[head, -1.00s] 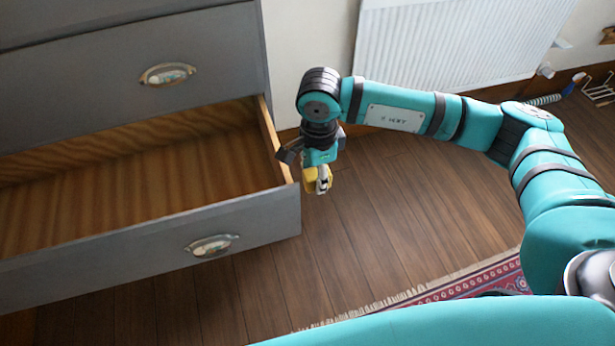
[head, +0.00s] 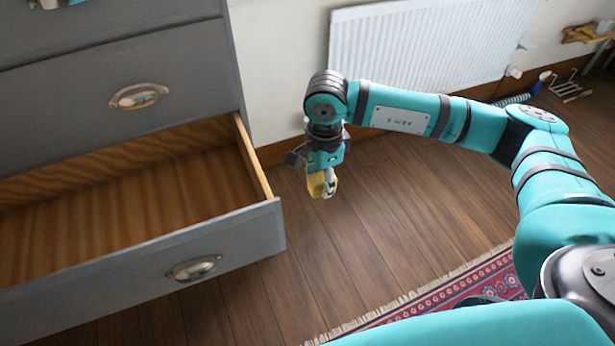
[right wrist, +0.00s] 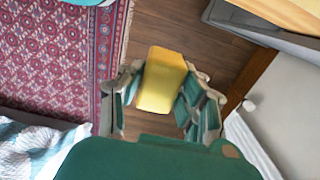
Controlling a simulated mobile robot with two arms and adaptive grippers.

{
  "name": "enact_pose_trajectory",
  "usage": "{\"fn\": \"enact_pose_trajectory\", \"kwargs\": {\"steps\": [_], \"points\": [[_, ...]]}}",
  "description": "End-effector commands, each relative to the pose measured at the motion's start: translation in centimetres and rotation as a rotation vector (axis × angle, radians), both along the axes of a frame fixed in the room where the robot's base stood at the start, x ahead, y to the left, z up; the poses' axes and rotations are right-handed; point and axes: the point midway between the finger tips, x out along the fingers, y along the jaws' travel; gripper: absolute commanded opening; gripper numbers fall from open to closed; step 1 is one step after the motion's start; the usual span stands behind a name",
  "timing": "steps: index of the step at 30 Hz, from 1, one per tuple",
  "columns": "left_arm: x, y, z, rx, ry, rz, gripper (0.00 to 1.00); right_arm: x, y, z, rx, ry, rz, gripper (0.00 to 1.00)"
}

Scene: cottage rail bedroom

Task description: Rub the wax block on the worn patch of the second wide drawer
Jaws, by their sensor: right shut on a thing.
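A grey chest has one wide drawer (head: 215,240) pulled open, with a bare wooden inside that looks empty. Its right side panel (head: 252,160) is pale wood; I cannot make out a worn patch on it. My right gripper (head: 322,184) is shut on the yellow wax block (right wrist: 161,80), pointing down over the floor to the right of the open drawer, apart from it. The block (head: 315,185) also shows below the gripper in the head view, partly hidden by a finger. My left gripper is not in view.
A white radiator (head: 430,45) is on the wall behind my right arm. A patterned red rug (head: 475,287) lies at the lower right. A closed drawer (head: 120,75) is above the open one. Wooden floor between drawer and rug is clear.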

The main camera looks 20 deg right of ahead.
Motion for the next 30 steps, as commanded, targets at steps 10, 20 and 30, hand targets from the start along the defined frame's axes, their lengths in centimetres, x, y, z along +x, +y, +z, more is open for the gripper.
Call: {"fn": "enact_pose_trajectory", "kwargs": {"steps": [10,20,30], "points": [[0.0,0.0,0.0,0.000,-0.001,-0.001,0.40,0.0,0.0,0.0,0.000,0.000,0.000,0.09],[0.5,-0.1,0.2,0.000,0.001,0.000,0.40,0.0,2.0,-0.1,0.000,-0.001,0.003,0.09],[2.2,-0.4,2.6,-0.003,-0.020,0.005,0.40,-0.2,5.3,-0.1,0.000,0.000,0.002,0.09]]}}
